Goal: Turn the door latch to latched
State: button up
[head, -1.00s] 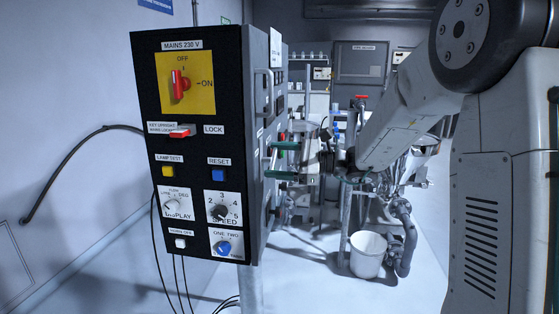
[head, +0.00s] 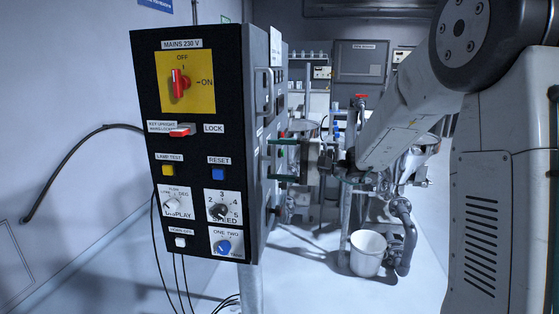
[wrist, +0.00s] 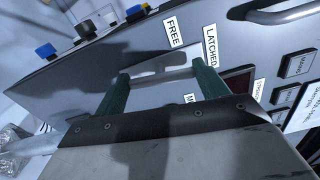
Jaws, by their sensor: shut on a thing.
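The door latch (wrist: 160,70) is a pale metal bar on the grey side panel of the cabinet, in the wrist view. Its right end lies near the lower end of the LATCHED label (wrist: 211,46), with the FREE label (wrist: 174,32) to the left of that. My gripper (wrist: 162,72) has two green fingers, one at each end of the bar, and is shut on it. In the head view my gripper (head: 270,160) reaches the cabinet's right side from the right, one finger above the other. The latch is hard to make out there.
The control cabinet (head: 200,140) stands on a post, its black front carrying a red mains switch (head: 180,83) and knobs. A metal door handle (wrist: 285,13) and dark push buttons (wrist: 295,65) are near my gripper. A white bucket (head: 368,254) stands on the floor behind.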

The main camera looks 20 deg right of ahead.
jog(key=shift+n, duration=0.6)
jog(key=o, duration=1)
jog(key=shift+d, duration=0.1)
jog(key=v, duration=0.7)
jog(key=shift+s+d, duration=0.2)
jog(key=shift+d, duration=0.05)
